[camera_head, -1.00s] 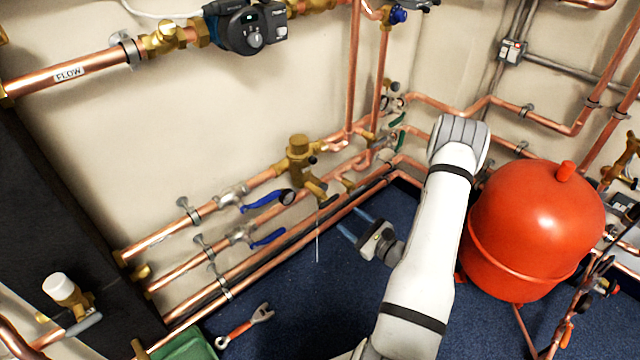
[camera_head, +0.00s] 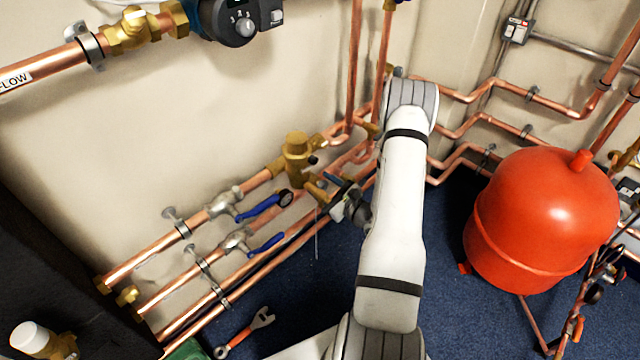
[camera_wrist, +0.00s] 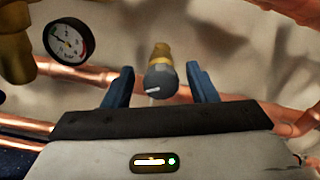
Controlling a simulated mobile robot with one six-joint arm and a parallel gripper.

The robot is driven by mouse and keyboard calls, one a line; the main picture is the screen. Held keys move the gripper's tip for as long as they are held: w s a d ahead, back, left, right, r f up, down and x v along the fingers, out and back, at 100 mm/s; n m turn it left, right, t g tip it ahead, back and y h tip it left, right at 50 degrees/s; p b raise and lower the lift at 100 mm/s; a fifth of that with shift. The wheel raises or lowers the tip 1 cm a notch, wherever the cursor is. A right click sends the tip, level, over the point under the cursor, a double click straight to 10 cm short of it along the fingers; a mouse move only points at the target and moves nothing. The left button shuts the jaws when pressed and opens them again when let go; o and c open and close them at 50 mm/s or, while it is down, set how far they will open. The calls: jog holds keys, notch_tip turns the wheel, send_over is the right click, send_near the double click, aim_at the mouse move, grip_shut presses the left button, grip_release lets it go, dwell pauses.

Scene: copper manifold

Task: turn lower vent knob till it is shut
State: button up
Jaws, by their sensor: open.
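A small vent knob (camera_wrist: 160,82) with a dark grey cap, a white line across it and a brass body behind shows in the middle of the wrist view. My gripper (camera_wrist: 159,70) is open, its blue fingers either side of the knob with gaps on both sides, so it does not hold it. In the head view my gripper (camera_head: 327,195) is at the brass fitting (camera_head: 316,190) below the brass valve; it hides the knob there. A thin pale streak hangs below the knob in both views. The white line is slightly tilted from level.
A round gauge (camera_wrist: 69,41) is close at upper left in the wrist view. Copper pipes with blue lever handles (camera_head: 265,206) run along the wall. A red tank (camera_head: 540,225) stands right of my arm. A wrench (camera_head: 245,330) lies on the blue floor.

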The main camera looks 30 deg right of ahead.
jog(key=shift+x, duration=1)
jog(key=c, duration=1)
jog(key=shift+o, duration=0.2)
